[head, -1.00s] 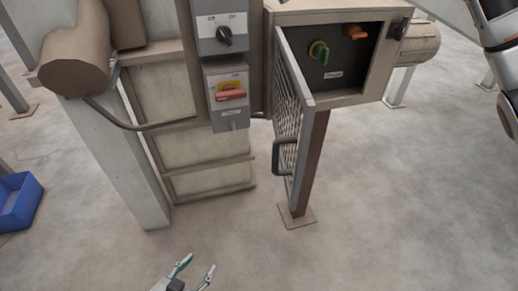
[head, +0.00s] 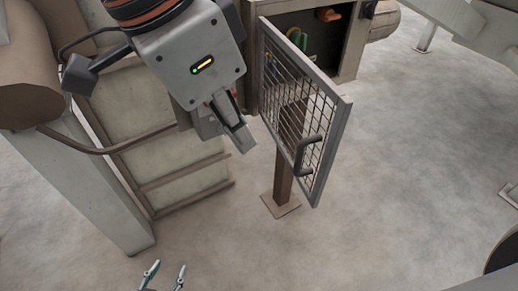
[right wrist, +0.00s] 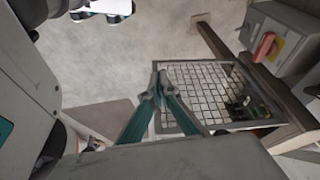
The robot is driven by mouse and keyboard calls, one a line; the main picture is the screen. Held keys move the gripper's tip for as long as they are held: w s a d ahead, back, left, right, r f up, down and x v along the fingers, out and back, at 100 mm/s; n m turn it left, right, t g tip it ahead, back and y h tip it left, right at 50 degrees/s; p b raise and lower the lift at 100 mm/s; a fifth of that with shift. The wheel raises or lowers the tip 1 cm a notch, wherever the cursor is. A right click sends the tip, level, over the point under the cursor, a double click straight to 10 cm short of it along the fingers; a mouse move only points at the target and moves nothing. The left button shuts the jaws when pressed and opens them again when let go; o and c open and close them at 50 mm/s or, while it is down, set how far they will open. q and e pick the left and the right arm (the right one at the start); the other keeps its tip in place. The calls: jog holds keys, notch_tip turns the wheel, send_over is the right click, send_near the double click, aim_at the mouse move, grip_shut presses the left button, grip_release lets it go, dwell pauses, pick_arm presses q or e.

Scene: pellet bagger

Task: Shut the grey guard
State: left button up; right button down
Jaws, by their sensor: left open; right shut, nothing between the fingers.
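The grey guard (head: 341,135) is a mesh panel in a grey frame, hinged at its left on the open front of a box. It stands swung out, with its dark handle (head: 308,152) near the free edge. My right gripper (head: 240,138) is shut and empty, left of the guard in the head view. In the right wrist view its closed fingertips (right wrist: 157,78) overlap the edge of the guard (right wrist: 200,90); I cannot tell whether they touch. My left gripper (head: 167,268) is open and empty, low at the bottom edge, away from the guard.
A post with a foot plate (head: 281,206) stands below. A red switch handle (right wrist: 265,46) is beside the guard.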

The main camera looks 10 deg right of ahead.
send_over(294, 172)
jog(key=a, duration=0.2)
notch_tip(294, 172, down, 10)
jog(key=shift+s+a+r, duration=0.15)
jog(key=shift+s+r, duration=0.1)
jog(key=shift+s, duration=0.05)
